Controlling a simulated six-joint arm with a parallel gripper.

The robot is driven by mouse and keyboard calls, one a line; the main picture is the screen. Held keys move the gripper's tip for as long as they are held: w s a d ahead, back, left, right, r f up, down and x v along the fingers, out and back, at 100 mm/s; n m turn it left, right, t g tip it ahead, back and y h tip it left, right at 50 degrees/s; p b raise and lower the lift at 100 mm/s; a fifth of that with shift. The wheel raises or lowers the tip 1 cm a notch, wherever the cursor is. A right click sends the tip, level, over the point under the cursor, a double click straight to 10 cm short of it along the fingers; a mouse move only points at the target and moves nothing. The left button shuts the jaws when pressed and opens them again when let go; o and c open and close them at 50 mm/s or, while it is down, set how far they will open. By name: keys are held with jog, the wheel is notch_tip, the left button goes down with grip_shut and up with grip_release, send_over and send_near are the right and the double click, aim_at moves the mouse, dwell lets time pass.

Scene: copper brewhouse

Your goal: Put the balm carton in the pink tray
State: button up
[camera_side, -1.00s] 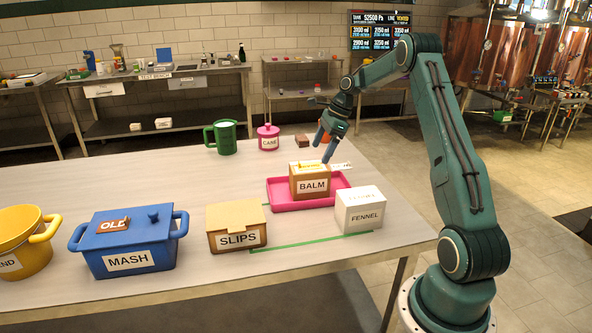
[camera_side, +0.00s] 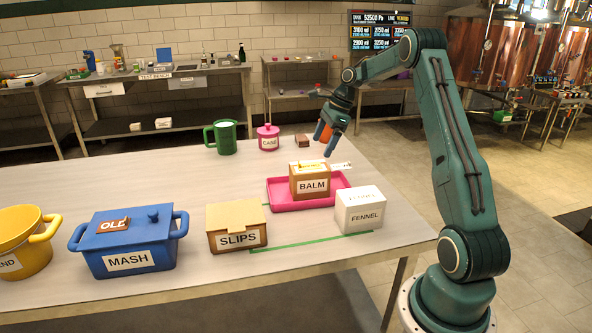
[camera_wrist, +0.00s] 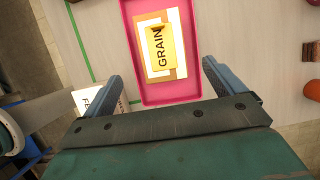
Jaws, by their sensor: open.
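The balm carton (camera_side: 310,187) is a brown box labelled BALM, standing upright in the pink tray (camera_side: 279,205). A yellow and white piece (camera_side: 309,166) shows at its top. In the wrist view, the pink tray (camera_wrist: 132,62) surrounds the box, whose yellow top reads GRAIN (camera_wrist: 157,48); I cannot tell whether this is a separate packet. My gripper (camera_side: 326,145) is open and empty above and behind the carton, apart from it. In the wrist view its two fingers (camera_wrist: 160,74) are spread wide on either side of the tray.
A white FENNEL box (camera_side: 360,212) stands close in front of the tray, with a brown SLIPS box (camera_side: 237,228) to the left. A blue MASH pot (camera_side: 130,242), green mug (camera_side: 221,138), pink CASE jar (camera_side: 268,138), brown block (camera_side: 302,140) and orange object (camera_side: 326,132) stand around. The left-middle table is clear.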

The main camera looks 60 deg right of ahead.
jog(key=s+a+r+n+h, duration=0.1)
jog(key=s+a+r+n, duration=0.2)
jog(key=a+r+n, duration=0.6)
jog(key=s+a+r+n+h, duration=0.15)
jog(key=a+r+n, duration=0.3)
jog(key=a, duration=0.85)
jog(key=s+a+n+t, duration=0.1)
jog(key=s+a+n, duration=0.5)
jog(key=s, duration=0.4)
jog(key=s+a+n+t, duration=0.1)
jog(key=s+a+n, duration=0.5)
jog(key=s, duration=0.4)
jog(key=shift+s+f+n, duration=0.2)
jog(key=shift+f+n, duration=0.25)
jog(key=shift+n, duration=0.4)
